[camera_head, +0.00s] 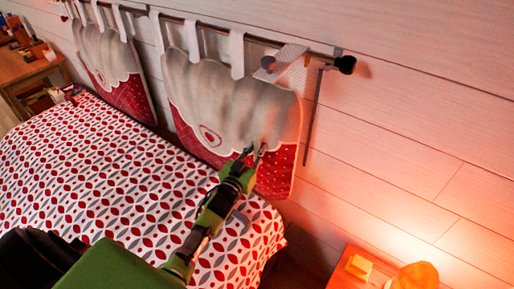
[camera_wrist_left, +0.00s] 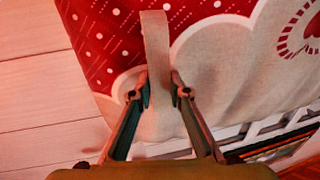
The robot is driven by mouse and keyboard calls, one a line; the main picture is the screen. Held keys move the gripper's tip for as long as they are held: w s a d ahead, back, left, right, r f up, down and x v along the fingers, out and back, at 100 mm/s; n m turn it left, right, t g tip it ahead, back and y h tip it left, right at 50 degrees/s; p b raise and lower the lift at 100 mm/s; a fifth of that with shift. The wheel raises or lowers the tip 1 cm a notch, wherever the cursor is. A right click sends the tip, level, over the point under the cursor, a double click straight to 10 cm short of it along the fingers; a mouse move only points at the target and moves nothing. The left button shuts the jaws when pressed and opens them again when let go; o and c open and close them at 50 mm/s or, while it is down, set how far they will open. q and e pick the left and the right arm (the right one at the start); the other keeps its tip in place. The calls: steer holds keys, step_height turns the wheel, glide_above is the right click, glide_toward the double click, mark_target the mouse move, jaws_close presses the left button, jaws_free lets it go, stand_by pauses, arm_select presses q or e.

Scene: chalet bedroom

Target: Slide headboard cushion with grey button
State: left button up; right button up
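The headboard cushion (camera_head: 225,95) on the right hangs by white loops from a dark rod on the wall. It is beige above a scalloped edge, red with white dots below, with a round red motif. A round grey button (camera_head: 268,63) shows near its top right loop. My left gripper (camera_head: 255,156) is in front of the cushion's lower right part. In the left wrist view, its fingers (camera_wrist_left: 162,94) stand apart on either side of a narrow beige strip (camera_wrist_left: 156,50) in front of the cushion fabric (camera_wrist_left: 225,75). Contact with the strip cannot be told. My right gripper is not in view.
The rod (camera_head: 205,25) ends in a dark knob at the right. A second cushion (camera_head: 110,70) hangs to the left. The patterned bed (camera_head: 95,165) lies below. A lit lamp (camera_head: 415,276) stands on a bedside table at the lower right. The wall right of the cushion is mostly bare.

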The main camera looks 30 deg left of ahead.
mark_target(246, 134)
arm_select(q)
jaws_close()
steer(key=a, duration=0.4)
steer(key=w+a, duration=0.1)
steer(key=a, duration=0.2)
steer(key=shift+b, duration=0.3)
steer(key=shift+d, duration=0.1)
jaws_free()
steer(key=shift+s, duration=0.1)
steer(key=s, duration=1.2)
steer(key=shift+d, duration=0.4)
steer(key=shift+w, duration=0.1)
